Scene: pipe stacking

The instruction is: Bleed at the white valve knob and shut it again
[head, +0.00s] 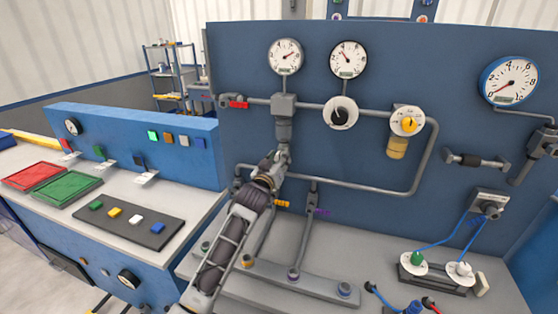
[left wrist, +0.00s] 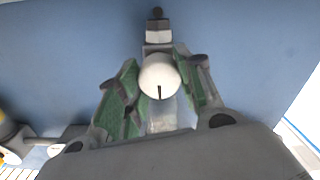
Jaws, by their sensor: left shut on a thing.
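The white valve knob (left wrist: 158,75) is a round white cap with a dark line that points down in the left wrist view. My left gripper (head: 279,160) reaches up to the pipework under the grey block on the blue panel. In the left wrist view its green-padded fingers (left wrist: 157,60) stand on both sides of the knob and are shut on it. In the head view the gripper hides the knob. My right gripper is in neither view.
Two gauges (head: 285,56) (head: 348,59) sit above the pipe, with a black-centred dial (head: 340,112) and a yellow knob (head: 408,122) to the right. A red-handled valve (head: 238,104) is at left. A large blue-rimmed gauge (head: 510,82) is at far right.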

